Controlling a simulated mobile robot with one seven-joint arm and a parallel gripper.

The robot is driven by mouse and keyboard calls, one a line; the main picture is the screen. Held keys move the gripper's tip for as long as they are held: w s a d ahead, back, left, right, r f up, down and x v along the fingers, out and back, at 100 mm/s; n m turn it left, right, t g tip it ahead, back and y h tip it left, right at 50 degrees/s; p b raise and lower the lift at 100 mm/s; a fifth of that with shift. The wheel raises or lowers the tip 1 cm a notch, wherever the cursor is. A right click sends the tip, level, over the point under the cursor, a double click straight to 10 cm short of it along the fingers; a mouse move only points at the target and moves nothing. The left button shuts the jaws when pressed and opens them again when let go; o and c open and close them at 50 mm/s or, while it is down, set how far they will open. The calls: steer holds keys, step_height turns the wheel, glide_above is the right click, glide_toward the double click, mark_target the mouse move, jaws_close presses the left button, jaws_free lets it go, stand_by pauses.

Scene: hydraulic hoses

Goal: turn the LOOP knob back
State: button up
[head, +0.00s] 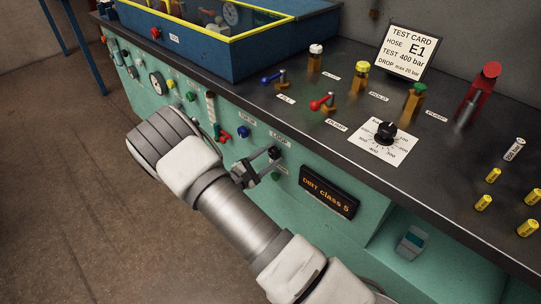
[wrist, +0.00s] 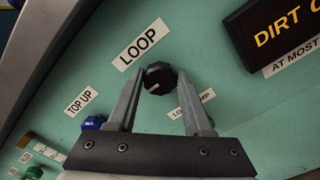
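The LOOP knob (wrist: 159,77) is black and faceted, on the green panel under the white LOOP label (wrist: 141,43). My gripper (wrist: 160,78) is open, one finger on each side of the knob in the wrist view.
A blue TOP UP knob (wrist: 93,123) and a partly hidden green lamp (wrist: 207,121) are close to my fingers. The DIRT class 5 display (head: 329,192) is at right. Above, the dark bench top (head: 330,130) carries levers, valves and the test card (head: 405,51).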

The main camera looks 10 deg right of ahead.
jaws_close()
steer(key=shift+n, duration=0.3)
steer(key=n+p, duration=0.2)
steer(key=n, duration=0.1)
steer(key=shift+r, duration=0.1)
steer(key=n+p, duration=0.1)
steer(key=n, duration=0.3)
steer(key=n+p, duration=0.2)
steer(key=n, duration=0.3)
steer(key=n+p, duration=0.1)
steer(key=n, duration=0.4)
steer(key=shift+n+p, duration=0.3)
steer(key=o, duration=0.9)
jaws_free()
steer(key=shift+c, duration=0.2)
